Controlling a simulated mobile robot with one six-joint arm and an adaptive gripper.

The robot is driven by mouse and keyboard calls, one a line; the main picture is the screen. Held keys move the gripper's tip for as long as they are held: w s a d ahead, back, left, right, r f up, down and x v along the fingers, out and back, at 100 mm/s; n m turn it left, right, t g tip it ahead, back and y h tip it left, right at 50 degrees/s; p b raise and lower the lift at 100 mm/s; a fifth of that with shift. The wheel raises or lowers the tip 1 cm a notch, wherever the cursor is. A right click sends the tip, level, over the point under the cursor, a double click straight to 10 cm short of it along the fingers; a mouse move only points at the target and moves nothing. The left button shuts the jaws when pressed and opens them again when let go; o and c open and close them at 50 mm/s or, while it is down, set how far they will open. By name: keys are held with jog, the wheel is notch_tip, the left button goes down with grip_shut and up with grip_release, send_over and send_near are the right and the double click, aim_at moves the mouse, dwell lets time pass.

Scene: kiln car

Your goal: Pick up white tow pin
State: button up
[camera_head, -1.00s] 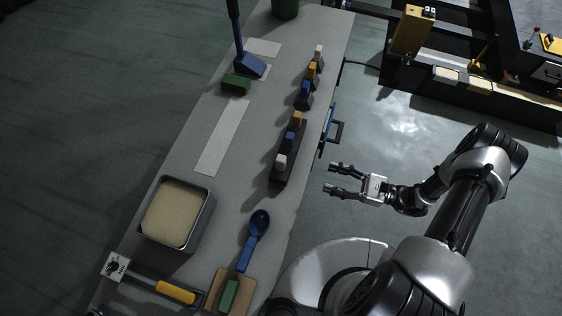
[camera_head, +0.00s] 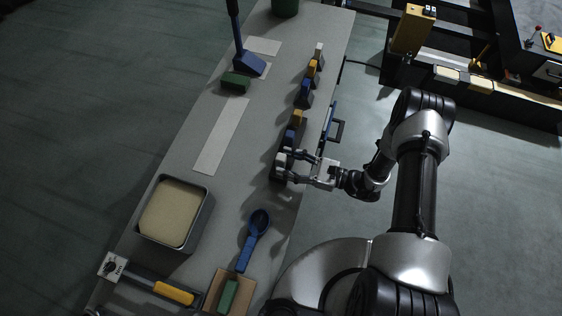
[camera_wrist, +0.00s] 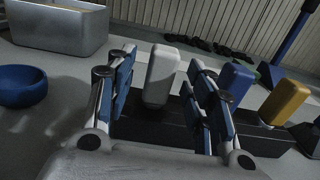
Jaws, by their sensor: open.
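The white tow pin (camera_head: 282,159) stands upright at the near end of a dark rack (camera_head: 275,175) on the bench. In the wrist view the white pin (camera_wrist: 162,72) rises between my two blue-padded fingers, with space on both sides. My gripper (camera_head: 292,166) is open at the rack's near end, its fingers reaching in from the right around the pin. It also shows in the wrist view (camera_wrist: 162,85). A blue pin (camera_head: 290,136) and a yellow pin (camera_head: 298,117) stand farther along the same rack. The white pin's base is partly hidden.
A second rack farther up holds blue, yellow and white pins (camera_head: 318,50). A metal tray (camera_head: 207,214), a blue scoop (camera_head: 246,245) and a green block on a brown board (camera_head: 228,295) lie nearer. A dark handle (camera_head: 337,131) juts from the bench's right edge.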

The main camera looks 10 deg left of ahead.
jog(key=a, duration=0.2)
jog(key=shift+w+a, duration=0.15)
jog(key=shift+a, duration=0.15)
jog(key=shift+c, duration=0.5)
grip_shut()
